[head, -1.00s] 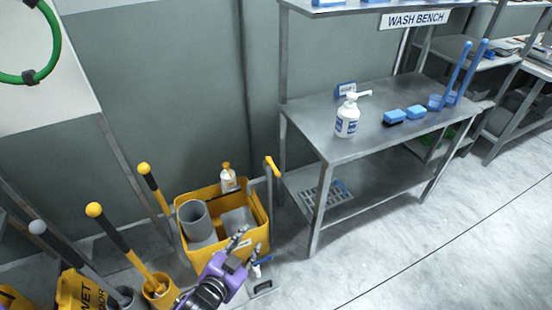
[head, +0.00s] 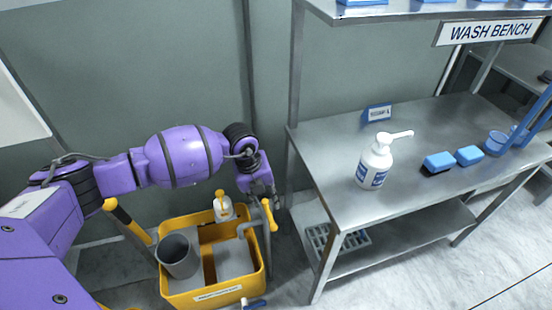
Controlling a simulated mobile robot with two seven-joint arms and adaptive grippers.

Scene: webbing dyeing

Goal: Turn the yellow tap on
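The yellow tap (head: 269,215) has a lever handle on a grey pipe. It stands at the right rear corner of a yellow sink tub (head: 180,302). The lever hangs down and slants slightly to the right. My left gripper (head: 262,196) reaches over from the left and points down. Its fingertips are just above and around the top of the tap; I cannot tell whether they touch it. The finger gap is too small and dark to judge. My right gripper is not in view.
A grey bucket (head: 179,254) and a white bottle with a yellow top (head: 223,207) are at the tub. A steel wash bench (head: 330,155) stands close on the right, with a white pump bottle (head: 375,163) and blue sponges (head: 439,161). A yellow-topped handle (head: 128,220) leans left of the tub.

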